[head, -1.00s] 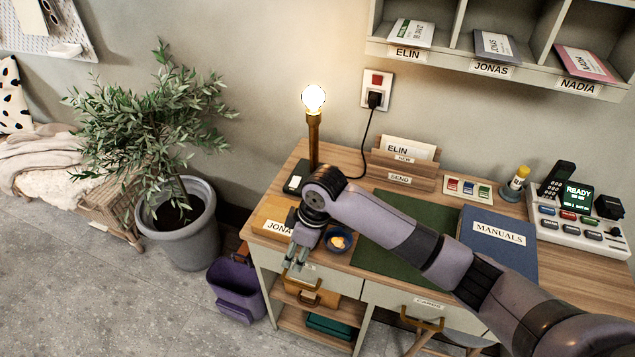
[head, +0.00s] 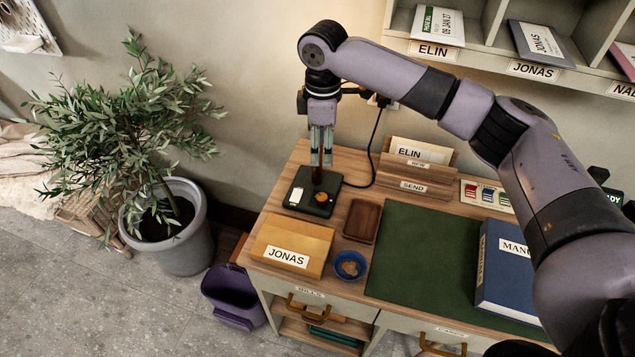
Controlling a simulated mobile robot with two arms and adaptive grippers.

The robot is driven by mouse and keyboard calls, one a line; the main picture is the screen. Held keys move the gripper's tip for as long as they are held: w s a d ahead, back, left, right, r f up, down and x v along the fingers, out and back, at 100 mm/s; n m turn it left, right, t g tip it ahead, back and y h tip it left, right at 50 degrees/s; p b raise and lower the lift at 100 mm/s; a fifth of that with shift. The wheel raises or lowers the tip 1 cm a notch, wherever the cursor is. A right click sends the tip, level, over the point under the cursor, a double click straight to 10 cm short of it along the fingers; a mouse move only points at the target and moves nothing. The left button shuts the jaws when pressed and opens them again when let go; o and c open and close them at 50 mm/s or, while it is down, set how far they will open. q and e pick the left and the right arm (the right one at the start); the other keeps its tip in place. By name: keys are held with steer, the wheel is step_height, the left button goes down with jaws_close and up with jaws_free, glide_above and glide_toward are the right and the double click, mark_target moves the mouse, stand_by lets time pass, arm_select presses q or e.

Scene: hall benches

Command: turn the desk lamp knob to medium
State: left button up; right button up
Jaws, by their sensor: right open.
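The desk lamp's dark square base (head: 301,200) stands at the back left of the desk, with a white switch or label on its left part. The orange-brown knob (head: 322,197) sits on the base's right part. The lamp's stem shows only low down; its bulb is hidden behind my right arm. My right gripper (head: 321,162) points straight down above the base, in front of the stem. Its fingers are open and empty, with their tips a little above the knob and apart from it. My left gripper is not in view.
A box labelled JONAS (head: 290,246), a small brown tray (head: 362,221) and a blue bowl (head: 350,265) stand in front of the lamp. A letter holder (head: 416,172) is right of it. The lamp cord runs up the wall. The green mat (head: 420,260) is mostly clear.

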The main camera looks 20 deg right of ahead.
step_height(320, 180, down, 2)
steer(key=s, duration=0.2)
steer(key=p, duration=0.2)
glide_toward(322, 197)
step_height(322, 197, down, 6)
steer(key=shift+r, duration=0.1)
step_height(322, 197, down, 2)
steer(key=shift+w+f, duration=0.15)
steer(key=shift+f, duration=0.6)
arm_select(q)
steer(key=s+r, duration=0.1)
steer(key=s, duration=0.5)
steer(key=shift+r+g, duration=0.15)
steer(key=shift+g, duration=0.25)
arm_select(e)
steer(key=shift+c, duration=0.5)
